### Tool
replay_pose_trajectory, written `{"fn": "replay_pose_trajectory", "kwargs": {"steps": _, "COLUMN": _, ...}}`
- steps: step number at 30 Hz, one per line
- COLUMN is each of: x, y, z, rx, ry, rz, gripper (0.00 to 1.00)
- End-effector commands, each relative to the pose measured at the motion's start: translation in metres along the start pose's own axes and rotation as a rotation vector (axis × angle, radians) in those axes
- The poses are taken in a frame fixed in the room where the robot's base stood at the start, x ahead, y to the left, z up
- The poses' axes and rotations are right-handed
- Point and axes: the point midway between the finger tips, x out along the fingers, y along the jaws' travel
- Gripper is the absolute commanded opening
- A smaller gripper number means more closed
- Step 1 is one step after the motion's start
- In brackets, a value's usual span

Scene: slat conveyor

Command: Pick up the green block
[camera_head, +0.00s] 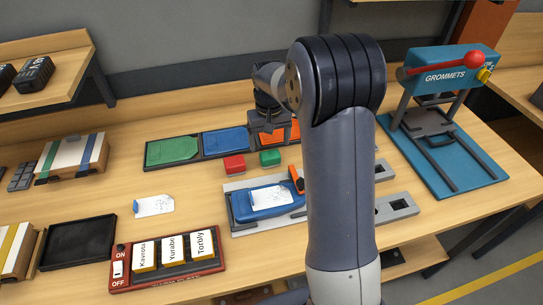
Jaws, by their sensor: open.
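The green block (270,157) sits on the wooden bench near the middle of the view, just right of a red block (234,165). My gripper (268,137) is beyond the green block in the picture, over the row of coloured trays, and appears apart from it. The gripper is open, and nothing shows between its fingers. My own arm hides the bench to the right of the green block.
A green tray (173,151) and a blue tray (225,141) lie behind the blocks. A blue fixture holding a white card (271,196) lies in front. A teal grommet press (447,75) stands at right. A red switch panel (120,284) is at front left.

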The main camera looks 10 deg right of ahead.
Motion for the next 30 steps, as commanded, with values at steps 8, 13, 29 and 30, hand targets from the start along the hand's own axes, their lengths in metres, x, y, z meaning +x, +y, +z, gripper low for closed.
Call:
{"fn": "replay_pose_trajectory", "kwargs": {"steps": 8, "x": 0.028, "y": 0.001, "z": -0.001, "rx": 0.001, "ry": 0.000, "rz": 0.000, "gripper": 0.82}}
{"fn": "replay_pose_trajectory", "kwargs": {"steps": 13, "x": 0.044, "y": 0.002, "z": -0.003, "rx": 0.001, "ry": -0.004, "rz": 0.000, "gripper": 0.82}}
{"fn": "replay_pose_trajectory", "kwargs": {"steps": 29, "x": 0.079, "y": 0.003, "z": -0.006, "rx": 0.001, "ry": 0.001, "rz": 0.000, "gripper": 0.82}}
{"fn": "replay_pose_trajectory", "kwargs": {"steps": 30, "x": 0.079, "y": 0.003, "z": -0.006, "rx": 0.001, "ry": 0.001, "rz": 0.000, "gripper": 0.79}}
